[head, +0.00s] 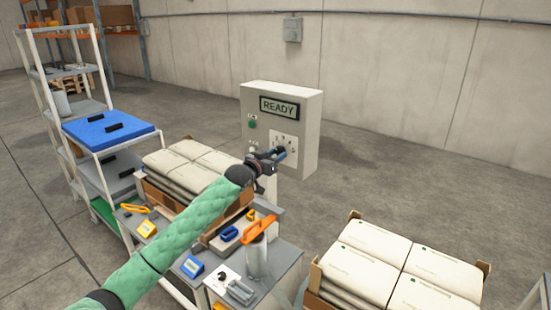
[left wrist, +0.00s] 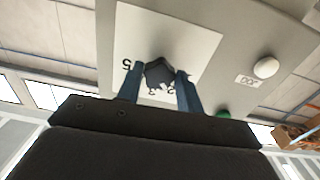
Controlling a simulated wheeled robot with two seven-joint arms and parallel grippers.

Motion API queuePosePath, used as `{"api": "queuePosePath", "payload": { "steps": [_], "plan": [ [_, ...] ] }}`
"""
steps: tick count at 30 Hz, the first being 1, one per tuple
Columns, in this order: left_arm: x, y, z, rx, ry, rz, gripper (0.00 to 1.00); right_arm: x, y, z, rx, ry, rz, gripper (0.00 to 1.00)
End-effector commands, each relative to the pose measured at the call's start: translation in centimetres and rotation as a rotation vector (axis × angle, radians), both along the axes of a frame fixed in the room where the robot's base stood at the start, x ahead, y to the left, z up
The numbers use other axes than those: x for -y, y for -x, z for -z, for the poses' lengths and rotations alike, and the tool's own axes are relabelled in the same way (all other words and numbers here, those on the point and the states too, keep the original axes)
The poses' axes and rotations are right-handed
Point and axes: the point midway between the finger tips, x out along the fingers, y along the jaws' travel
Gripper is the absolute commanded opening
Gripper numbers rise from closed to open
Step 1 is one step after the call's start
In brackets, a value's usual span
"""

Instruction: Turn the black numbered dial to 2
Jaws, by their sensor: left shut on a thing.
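The grey control box (head: 308,120) stands upright, with a READY display (head: 279,107) and a white dial plate (head: 286,141) on its front. The black dial (left wrist: 160,73) sits on this plate (left wrist: 190,40) in the left wrist view, with printed numbers around it. My left gripper (head: 279,155) reaches the plate, and its two blue fingers (left wrist: 161,88) are shut on the dial, one on each side. A 5 is legible beside the dial; other numbers are partly hidden by the fingers. I cannot tell which number the dial points to. My right gripper is not in view.
A green button (head: 253,124) is on the box, left of the plate; a white button (left wrist: 266,67) shows in the left wrist view. Below my arm is a cart with an orange-handled tool (head: 259,229). Stacked sacks (head: 362,262) stand at the lower right. Floor behind is clear.

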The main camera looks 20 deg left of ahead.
Motion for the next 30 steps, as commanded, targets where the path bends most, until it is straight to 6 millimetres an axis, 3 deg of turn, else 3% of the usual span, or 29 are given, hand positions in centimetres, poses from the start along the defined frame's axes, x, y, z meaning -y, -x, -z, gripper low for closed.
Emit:
{"api": "queuePosePath", "payload": {
  "steps": [14, 15, 18, 30],
  "plan": [
    [-0.03, 0.00, 0.12, 0.005, -0.019, 0.000, 0.14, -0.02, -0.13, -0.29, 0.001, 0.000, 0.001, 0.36],
    [-0.03, 0.00, 0.12, 0.005, -0.019, 0.000, 0.38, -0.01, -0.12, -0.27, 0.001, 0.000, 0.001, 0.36],
    [-0.03, 0.00, 0.10, 0.004, -0.018, 0.000, 0.58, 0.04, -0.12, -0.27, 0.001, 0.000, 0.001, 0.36],
    [-0.23, 0.45, 0.19, 0.005, -0.017, 0.000, 0.58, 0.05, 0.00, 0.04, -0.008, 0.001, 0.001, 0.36]
  ]
}}
